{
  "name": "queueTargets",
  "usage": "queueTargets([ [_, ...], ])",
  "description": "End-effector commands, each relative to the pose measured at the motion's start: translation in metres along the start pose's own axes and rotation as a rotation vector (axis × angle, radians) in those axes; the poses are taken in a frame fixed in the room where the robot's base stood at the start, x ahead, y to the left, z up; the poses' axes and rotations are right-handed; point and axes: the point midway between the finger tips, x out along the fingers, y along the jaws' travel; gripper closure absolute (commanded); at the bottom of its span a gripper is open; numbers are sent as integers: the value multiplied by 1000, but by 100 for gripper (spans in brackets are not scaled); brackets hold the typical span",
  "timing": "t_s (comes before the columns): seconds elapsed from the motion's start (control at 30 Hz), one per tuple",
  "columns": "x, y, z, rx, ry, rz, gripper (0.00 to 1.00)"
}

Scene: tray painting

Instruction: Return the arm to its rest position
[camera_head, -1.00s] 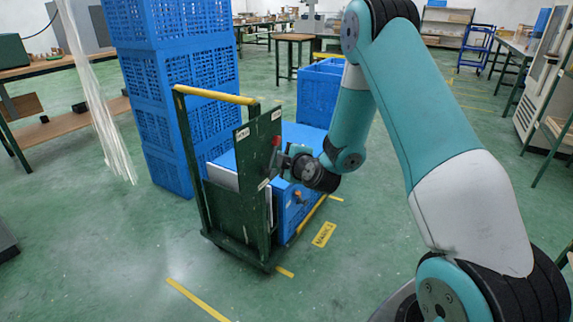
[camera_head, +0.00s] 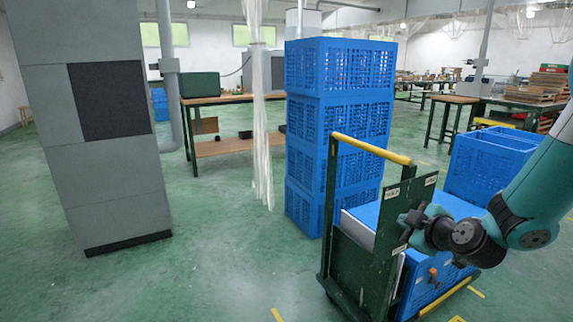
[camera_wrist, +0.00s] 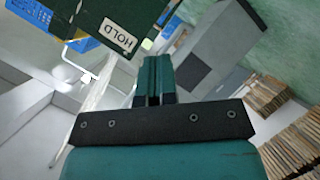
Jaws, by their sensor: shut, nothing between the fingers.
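My arm, teal with black joints, comes in from the right of the head view. My gripper (camera_head: 408,222) is small there, in front of the dark green panel of a trolley (camera_head: 345,262); I cannot tell whether it touches the panel. In the wrist view the two fingers of my gripper (camera_wrist: 155,66) are together with nothing held. A green panel with a white "HOLD" label (camera_wrist: 118,38) shows beyond them at the upper left, apart from the fingertips in the picture.
A tall stack of blue crates (camera_head: 338,140) stands behind the trolley. More blue crates (camera_head: 490,165) stand at the right, close to my arm. A grey pillar (camera_head: 105,150) stands at the left. Green floor (camera_head: 220,260) is clear between pillar and trolley.

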Motion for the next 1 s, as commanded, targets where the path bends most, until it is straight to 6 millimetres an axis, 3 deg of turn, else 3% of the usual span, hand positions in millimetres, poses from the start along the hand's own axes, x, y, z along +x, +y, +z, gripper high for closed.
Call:
queueTargets([
  [0.03, -12, -11, -38, 61, 46, -100, 100],
  [0.1, -37, -34, -79, 173, 62, -274, 100],
  [0.23, -100, -80, -132, 351, -25, -575, 100],
  [0.4, -186, -120, -158, 496, -264, -820, 100],
  [0.6, -270, -145, -154, 585, -568, -927, 100],
  [0.7, -307, -147, -150, 613, -710, -932, 100],
  [1.0, -334, -82, -203, 618, -702, -933, 100],
])
